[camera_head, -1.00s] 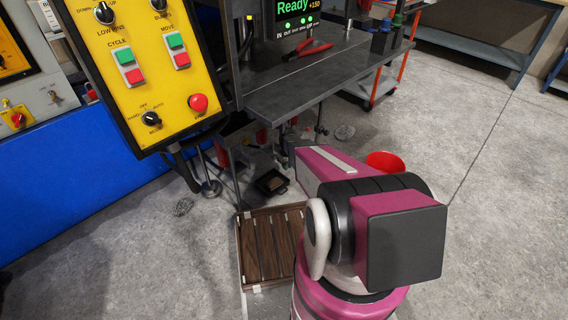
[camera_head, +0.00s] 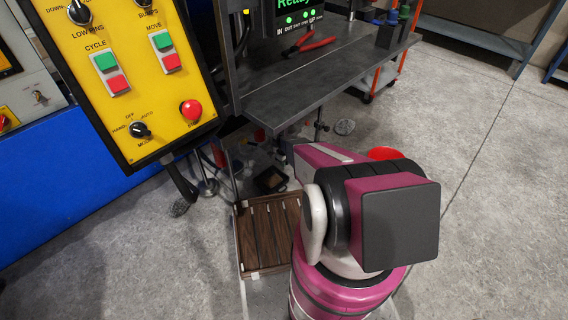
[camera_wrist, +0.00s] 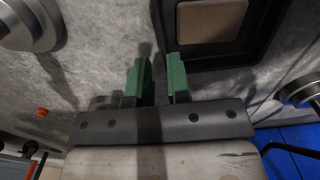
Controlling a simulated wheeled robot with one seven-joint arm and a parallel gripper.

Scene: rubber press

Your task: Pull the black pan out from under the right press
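The black pan (camera_head: 271,180) is on the floor in the shadow under the press table in the head view. In the wrist view the black pan (camera_wrist: 244,47) fills the upper right, with a dark rim and a flat beige middle. My gripper (camera_wrist: 158,78) has two green fingers standing apart with nothing gripped. The right finger lies by the pan's left edge; I cannot tell whether it touches. In the head view my arm hides the gripper.
A dark slatted wooden platform (camera_head: 268,232) lies in front of the pan. The grey press table (camera_head: 320,85) overhangs it. A yellow control panel (camera_head: 130,75) juts out at left. A red bucket (camera_head: 384,153) is partly behind my arm. Open floor lies to the right.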

